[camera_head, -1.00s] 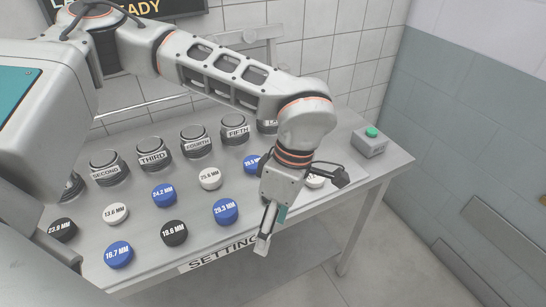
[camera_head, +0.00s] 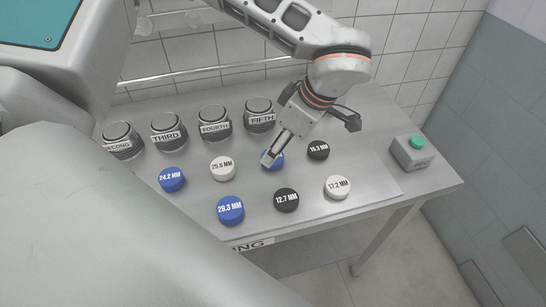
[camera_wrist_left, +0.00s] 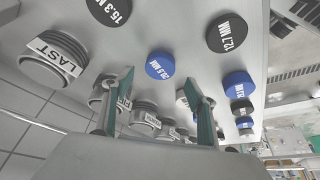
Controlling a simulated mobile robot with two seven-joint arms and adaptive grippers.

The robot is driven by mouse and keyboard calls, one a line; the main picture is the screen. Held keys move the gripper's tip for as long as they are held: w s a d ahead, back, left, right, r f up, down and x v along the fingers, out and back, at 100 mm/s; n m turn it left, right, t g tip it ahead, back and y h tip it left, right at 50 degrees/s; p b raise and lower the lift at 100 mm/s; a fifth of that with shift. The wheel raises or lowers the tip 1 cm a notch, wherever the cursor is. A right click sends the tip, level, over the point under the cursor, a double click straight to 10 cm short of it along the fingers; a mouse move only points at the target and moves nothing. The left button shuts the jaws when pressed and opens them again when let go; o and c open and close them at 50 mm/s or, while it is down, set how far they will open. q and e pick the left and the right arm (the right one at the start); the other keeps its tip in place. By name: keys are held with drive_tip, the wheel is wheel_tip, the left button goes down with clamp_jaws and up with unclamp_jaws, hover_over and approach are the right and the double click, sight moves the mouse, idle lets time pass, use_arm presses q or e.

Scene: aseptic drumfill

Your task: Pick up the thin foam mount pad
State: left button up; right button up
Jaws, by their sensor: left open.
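I cannot make out anything labelled as a foam mount pad; flat round pucks with millimetre labels lie on the table. My left gripper (camera_head: 268,159) is over a blue puck (camera_head: 279,160) in the head view and partly hides it. In the left wrist view its two teal-padded fingers (camera_wrist_left: 159,80) are spread apart with nothing between them. That blue puck (camera_wrist_left: 160,65) shows beyond the fingertips, roughly between them. Black 15.3 MM (camera_head: 318,150) and 12.7 MM (camera_head: 286,200) pucks lie beside it. My right gripper is not in view.
Several labelled round holders, such as FIFTH (camera_head: 260,115) and FOURTH (camera_head: 215,123), stand along the back. White pucks (camera_head: 337,187) and blue pucks (camera_head: 230,210) lie nearby. A box with a green button (camera_head: 413,153) stands at the right end.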

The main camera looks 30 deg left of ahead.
sight(279, 163)
use_arm(q)
drive_tip(key=x, duration=0.4)
drive_tip(key=shift+d+f, duration=0.1)
drive_tip(key=shift+f, duration=0.1)
drive_tip(key=c, duration=0.9)
drive_tip(key=shift+c, duration=0.2)
drive_tip(key=shift+r, duration=0.15)
